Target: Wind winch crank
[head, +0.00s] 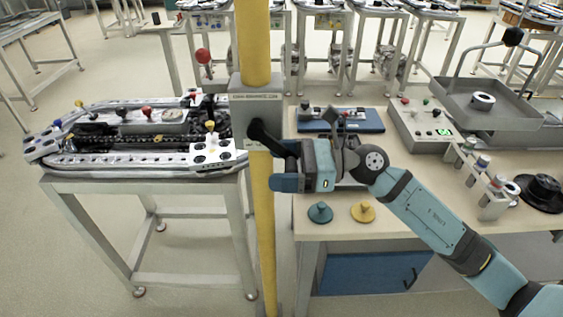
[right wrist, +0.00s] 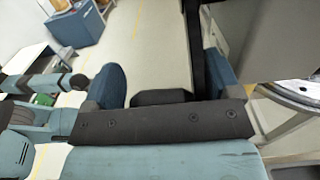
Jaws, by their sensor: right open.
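The winch is a grey box (head: 256,108) fixed to a yellow post (head: 262,215). Its black crank (head: 268,138) angles down and to the right from the box's front. My right gripper (head: 283,168) is at the crank's lower end, in front of the post. In the right wrist view, its blue fingers (right wrist: 165,80) are apart. A dark bar (right wrist: 194,45), apparently the crank's handle, stands between them, close to the right finger. I cannot tell whether it touches. In the head view the gripper hides the handle end. My left gripper is not in view.
A metal stand (head: 200,182) with a silver ring track (head: 150,162) is left of the post. A workbench (head: 400,215) at the right holds a blue panel (head: 342,122), a control box (head: 420,130) and a grey tray (head: 490,103). Floor shows between the stand's legs.

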